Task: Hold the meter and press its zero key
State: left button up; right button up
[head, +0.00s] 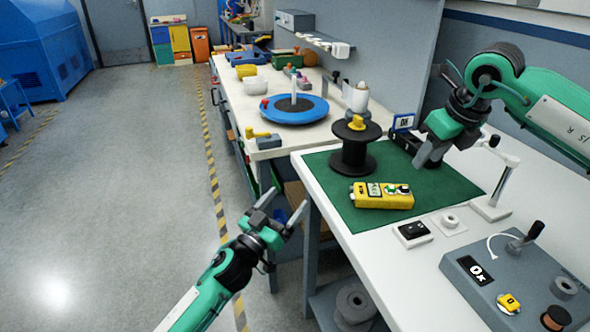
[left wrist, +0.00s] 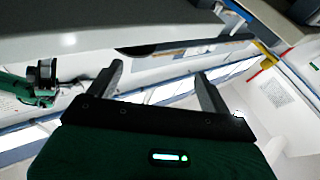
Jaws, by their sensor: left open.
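The yellow meter (head: 366,201) lies flat on the green mat (head: 448,188), near the mat's front edge. Its top face shows a small grey display and a few keys, too small to read. My left gripper (head: 283,206) is open and empty, off the front edge of the bench, left of and apart from the meter. Its two spread fingers also show in the left wrist view (left wrist: 158,72), with nothing between them. My right gripper (head: 428,160) hangs over the mat's right part, right of and above the meter, not touching it. Whether its fingers are apart is unclear.
A black spool (head: 355,159) stands on the mat behind the meter. A black switch box (head: 413,233), a white stand (head: 492,207) and a grey control box (head: 478,283) lie to the right. A blue turntable (head: 318,112) sits on the farther bench. The floor at left is clear.

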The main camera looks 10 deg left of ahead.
aim_at(354, 193)
pick_arm(q)
jog(key=d+r+m+g+h, duration=0.35)
jog(key=r+m+g, duration=0.55)
jog(key=m+g, duration=0.65)
jog(key=d+f+n, duration=0.1)
jog(key=d, duration=0.3)
jog(key=w+d+f+g, duration=0.1)
jog(key=d+f, duration=0.1)
jog(key=d, duration=0.1)
jog(key=w+d+f+n+g, duration=0.1)
jog(key=d, duration=0.3)
jog(key=shift+w+d+f+n+h, duration=0.15)
jog(key=shift+d+f+n+h, duration=0.15)
jog(key=shift+d+n+h, duration=0.05)
